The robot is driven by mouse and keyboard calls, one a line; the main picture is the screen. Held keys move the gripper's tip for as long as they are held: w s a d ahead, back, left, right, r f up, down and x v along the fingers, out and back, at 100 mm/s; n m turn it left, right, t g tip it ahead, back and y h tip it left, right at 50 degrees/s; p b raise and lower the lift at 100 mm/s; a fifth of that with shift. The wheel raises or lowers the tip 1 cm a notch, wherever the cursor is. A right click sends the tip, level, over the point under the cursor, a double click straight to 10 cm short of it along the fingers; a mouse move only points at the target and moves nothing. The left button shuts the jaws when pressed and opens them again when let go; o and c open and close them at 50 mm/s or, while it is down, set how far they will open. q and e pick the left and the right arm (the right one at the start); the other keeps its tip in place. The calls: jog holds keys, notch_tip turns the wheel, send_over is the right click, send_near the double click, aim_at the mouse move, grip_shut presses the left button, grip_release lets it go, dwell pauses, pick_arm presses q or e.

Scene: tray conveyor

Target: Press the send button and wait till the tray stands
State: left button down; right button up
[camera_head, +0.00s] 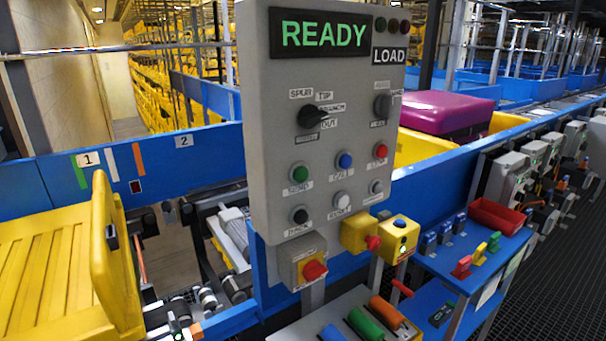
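A grey control panel (330,120) stands upright in the middle, with a screen (320,34) reading READY in green. The green button (299,173) sits at the panel's left, above a small label that seems to read SEND. A yellow tray (50,270) is at the left by the conveyor rollers, with its raised end facing the panel. Another yellow tray (421,149) with a purple case (446,109) shows partly behind the panel at the right. Neither of my grippers is in view.
Blue, red, white and black buttons crowd the panel near the green one. A red-knobbed yellow switch box (358,232) and a grey box with a red knob (305,262) sit below it. A blue shelf (470,255) with small coloured items is at the right.

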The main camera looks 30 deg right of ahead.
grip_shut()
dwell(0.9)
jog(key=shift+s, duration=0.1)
